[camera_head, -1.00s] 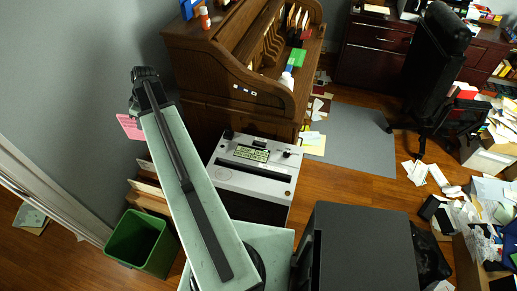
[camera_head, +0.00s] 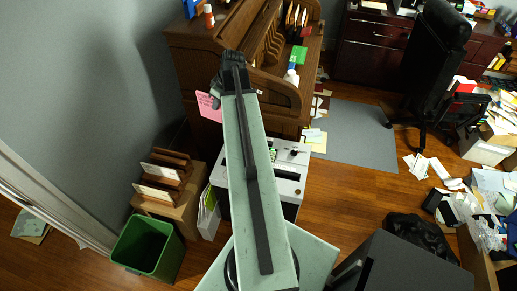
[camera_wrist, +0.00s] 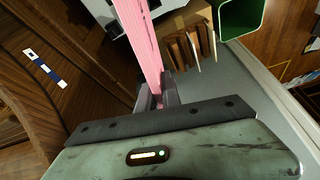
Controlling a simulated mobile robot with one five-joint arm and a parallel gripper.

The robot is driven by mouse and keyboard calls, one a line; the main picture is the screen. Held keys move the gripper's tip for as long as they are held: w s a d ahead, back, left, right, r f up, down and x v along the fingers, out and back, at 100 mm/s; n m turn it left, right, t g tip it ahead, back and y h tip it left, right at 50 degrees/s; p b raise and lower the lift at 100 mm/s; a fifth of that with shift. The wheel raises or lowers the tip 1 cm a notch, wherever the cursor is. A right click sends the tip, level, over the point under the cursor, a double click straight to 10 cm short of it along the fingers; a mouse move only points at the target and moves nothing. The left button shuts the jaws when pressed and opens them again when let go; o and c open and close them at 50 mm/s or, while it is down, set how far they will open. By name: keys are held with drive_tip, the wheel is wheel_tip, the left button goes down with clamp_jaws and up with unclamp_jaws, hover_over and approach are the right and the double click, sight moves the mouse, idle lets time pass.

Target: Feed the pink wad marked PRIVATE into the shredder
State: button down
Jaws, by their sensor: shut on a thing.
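The pink wad (camera_head: 208,106) hangs below the end of my arm in the head view, beside the wooden desk. In the wrist view the pink wad (camera_wrist: 140,35) is a long, lined, upright-looking piece between the fingers of my gripper (camera_wrist: 158,93), which is shut on it. No PRIVATE marking is readable. The shredder (camera_head: 290,165), a light grey box with a small green display, stands on the floor in front of the desk.
A wooden roll-top desk (camera_head: 282,92) stands behind. Left of the shredder are a wooden file rack (camera_head: 165,178) on a box, a white holder with papers (camera_head: 208,215) and a green bin (camera_head: 148,243). A dark grey box (camera_head: 400,265) stands at front right.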

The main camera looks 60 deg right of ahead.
drive_tip(key=s+d+f+n+b, duration=0.1)
drive_tip(key=s+d+f+b, duration=0.1)
drive_tip(key=s+f+b, duration=0.6)
drive_tip(key=s+d+f+n+y+b, duration=0.1)
drive_tip(key=s+d+f+b, duration=0.1)
drive_tip(key=s+f+b, duration=0.6)
wheel_tip(320, 180, down, 6)
drive_tip(key=b, duration=0.3)
drive_tip(key=shift+s+b, duration=0.35)
drive_tip(key=shift+b, duration=0.05)
drive_tip(key=shift+r, duration=0.1)
wheel_tip(320, 180, down, 9)
drive_tip(key=b, duration=0.9)
drive_tip(key=c, duration=1.5)
unclamp_jaws()
